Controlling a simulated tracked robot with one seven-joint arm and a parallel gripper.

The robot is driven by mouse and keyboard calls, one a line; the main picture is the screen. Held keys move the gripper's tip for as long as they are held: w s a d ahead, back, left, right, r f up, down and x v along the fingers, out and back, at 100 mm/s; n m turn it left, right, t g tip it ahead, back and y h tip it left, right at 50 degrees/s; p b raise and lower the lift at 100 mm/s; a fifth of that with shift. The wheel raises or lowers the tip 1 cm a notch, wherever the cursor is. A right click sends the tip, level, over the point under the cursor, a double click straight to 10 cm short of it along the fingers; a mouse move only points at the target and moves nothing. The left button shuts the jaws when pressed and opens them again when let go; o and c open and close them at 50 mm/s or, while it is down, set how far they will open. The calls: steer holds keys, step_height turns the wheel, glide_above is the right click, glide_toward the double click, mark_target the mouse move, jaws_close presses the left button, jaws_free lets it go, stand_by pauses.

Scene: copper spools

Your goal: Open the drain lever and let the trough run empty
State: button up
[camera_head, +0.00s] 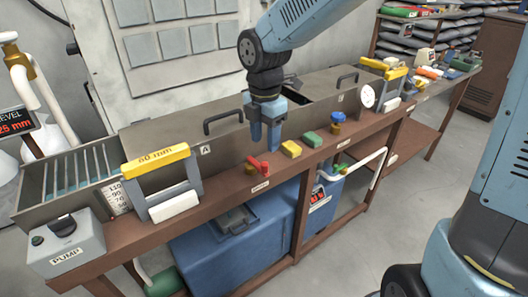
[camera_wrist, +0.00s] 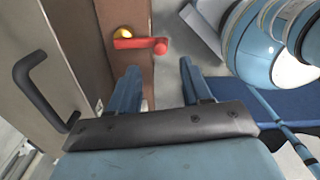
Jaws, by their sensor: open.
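In the wrist view the red lever (camera_wrist: 140,43) lies crosswise beyond my fingertips. Its label plate is too small to read. The long grey trough (camera_head: 75,212) runs behind the rail. Lids cover much of it, and its left end shows slats. My gripper (camera_head: 265,142) is open and empty, pointing down above and behind the lever, apart from it. My gripper also shows in the wrist view (camera_wrist: 158,80). The water inside the trough cannot be made out.
A black lid handle (camera_head: 222,120) stands close left of my gripper. A yellow-topped "50 mm" frame (camera_head: 155,160), a pump box (camera_head: 66,240) and a partly cut-off level display (camera_head: 15,125) are at left.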

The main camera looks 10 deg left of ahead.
step_height(320, 180, up, 6)
stand_by(0.4)
steer(key=shift+r, duration=0.1)
steer(key=s+d+r+m+t, duration=0.2)
steer(key=s+d+m, duration=0.1)
steer(key=d+m, duration=0.6)
steer(key=s+d+r+m+t, duration=0.1)
steer(key=s+d+m, duration=0.3)
steer(key=d+m, duration=0.5)
steer(key=s+d+r+m+t, duration=0.2)
steer(key=s+d+r+m, duration=0.1)
steer(key=d+m, duration=0.7)
steer(key=shift+s+d+r+t, duration=0.25)
steer(key=shift+s+d, duration=0.25)
steer(key=shift+d, duration=0.3)
stand_by(3.6)
